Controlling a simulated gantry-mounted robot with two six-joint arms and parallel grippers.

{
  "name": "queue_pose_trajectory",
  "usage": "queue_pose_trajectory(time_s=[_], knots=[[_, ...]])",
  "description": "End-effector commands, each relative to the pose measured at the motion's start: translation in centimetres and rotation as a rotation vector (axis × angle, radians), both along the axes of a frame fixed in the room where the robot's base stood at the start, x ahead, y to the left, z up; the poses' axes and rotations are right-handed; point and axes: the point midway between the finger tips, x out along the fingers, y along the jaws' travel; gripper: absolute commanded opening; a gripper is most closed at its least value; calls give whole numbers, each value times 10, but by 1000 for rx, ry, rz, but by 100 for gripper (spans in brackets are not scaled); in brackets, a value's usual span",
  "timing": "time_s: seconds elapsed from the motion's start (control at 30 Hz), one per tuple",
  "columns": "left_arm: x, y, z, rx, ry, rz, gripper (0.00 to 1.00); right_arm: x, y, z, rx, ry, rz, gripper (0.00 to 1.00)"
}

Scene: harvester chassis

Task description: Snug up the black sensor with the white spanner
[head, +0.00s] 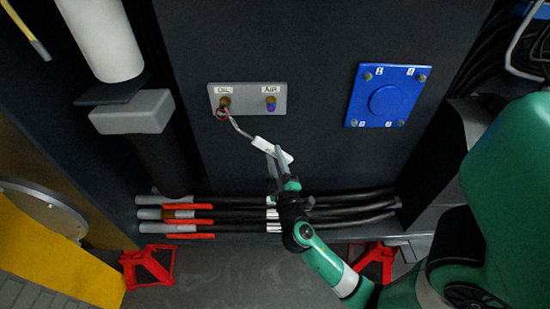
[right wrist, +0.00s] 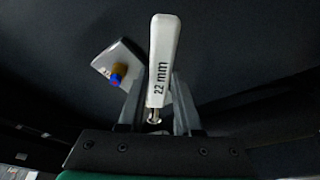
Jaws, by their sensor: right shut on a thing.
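A white-handled spanner (head: 272,149) is held by my right gripper (head: 277,158), which is shut on its handle. The handle also shows in the right wrist view (right wrist: 161,60), marked "22 mm". In the head view its thin shaft bends up to the left, and its head lies at the fitting under the OIL label (head: 224,101). A dark reddish ring shows there; I cannot tell if the head is seated around it. I cannot make out a black sensor body. The AIR fitting (head: 270,103) beside it is brass and blue. My left gripper is not in view.
The grey label plate (head: 248,99) is on a dark wall. A blue bolted cover (head: 386,95) is to its right. Black hoses (head: 340,203) run along the wall's foot below my gripper. Red stands (head: 148,266) are on the floor.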

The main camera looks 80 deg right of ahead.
Motion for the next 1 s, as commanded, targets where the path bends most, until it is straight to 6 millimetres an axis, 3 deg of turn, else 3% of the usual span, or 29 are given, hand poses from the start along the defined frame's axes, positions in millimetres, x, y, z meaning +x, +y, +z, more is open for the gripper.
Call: queue_pose_trajectory(time_s=[1.0], knots=[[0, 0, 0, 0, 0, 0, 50, 5, -22, 1, -2, -2, 0, 0]])
